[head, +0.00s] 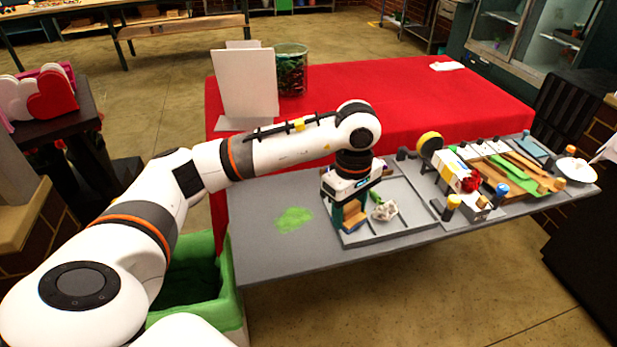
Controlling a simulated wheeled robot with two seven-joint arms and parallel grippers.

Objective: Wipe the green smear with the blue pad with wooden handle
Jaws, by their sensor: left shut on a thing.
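The green smear (294,219) lies on the grey table top, left of my gripper, and is fully visible. My left gripper (347,213) points down over the grey tray area, to the right of the smear. It is shut on the blue pad with wooden handle (354,222), whose wooden part shows at the fingers. The blue part is mostly hidden, and I cannot tell whether the pad touches the surface. My right gripper is not in view.
A crumpled white and green thing (385,209) lies right of the gripper. Tools and bottles crowd the right of the grey table (270,255). A green bin (228,287) stands below its left edge. A red-covered table (420,95) is behind. The grey surface around the smear is clear.

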